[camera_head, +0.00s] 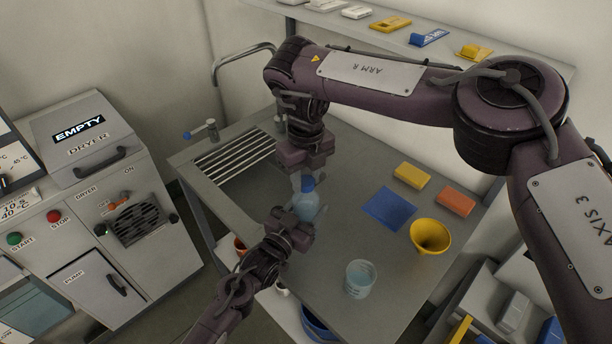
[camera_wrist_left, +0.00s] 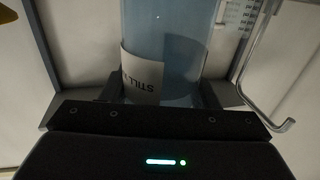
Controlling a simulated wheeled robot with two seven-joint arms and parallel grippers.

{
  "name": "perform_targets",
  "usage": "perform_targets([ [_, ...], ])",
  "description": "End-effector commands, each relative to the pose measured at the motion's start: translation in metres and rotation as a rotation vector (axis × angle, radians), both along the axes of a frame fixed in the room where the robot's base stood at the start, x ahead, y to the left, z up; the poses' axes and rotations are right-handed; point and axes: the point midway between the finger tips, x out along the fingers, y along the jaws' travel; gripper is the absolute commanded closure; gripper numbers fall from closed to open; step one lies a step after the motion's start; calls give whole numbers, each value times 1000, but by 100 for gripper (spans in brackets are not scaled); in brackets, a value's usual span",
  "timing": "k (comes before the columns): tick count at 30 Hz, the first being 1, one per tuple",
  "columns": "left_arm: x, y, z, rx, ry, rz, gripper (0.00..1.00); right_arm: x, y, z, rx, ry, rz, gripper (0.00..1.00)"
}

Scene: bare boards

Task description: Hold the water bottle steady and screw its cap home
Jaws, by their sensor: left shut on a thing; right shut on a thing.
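The water bottle (camera_head: 309,205) is pale blue and see-through and stands upright over the grey worktop. In the left wrist view the bottle (camera_wrist_left: 167,35) fills the upper middle, with a white label reading "STILL". My left gripper (camera_head: 301,212) is shut on the bottle's body from the near side; its fingers flank the bottle in the wrist view (camera_wrist_left: 158,92). My right gripper (camera_head: 304,179) points down from above and is shut at the bottle's top.
Right of the bottle on the worktop (camera_head: 325,270) are a blue mat (camera_head: 389,208), a yellow block (camera_head: 411,175), an orange block (camera_head: 455,201), a yellow funnel (camera_head: 430,236) and a beaker (camera_head: 360,279). A slatted drain (camera_head: 235,155) and a tap (camera_head: 211,128) lie left.

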Motion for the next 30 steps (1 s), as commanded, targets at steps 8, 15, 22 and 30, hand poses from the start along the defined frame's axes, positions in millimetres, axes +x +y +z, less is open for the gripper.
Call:
perform_targets([
  [8, 0, -1, 0, 0, 0, -1, 100, 0, 1, -1, 3, 3, -681, 95],
  [15, 0, -1, 0, 0, 0, -2, 100, 0, 1, -1, 2, 1, -1221, 95],
  [22, 0, -1, 0, 0, 0, -2, 100, 1, 1, -1, 2, 1, -1737, 95],
  [30, -1, -1, 0, 0, 0, -3, 100, 1, 0, -1, 3, 0, -2342, 95],
])
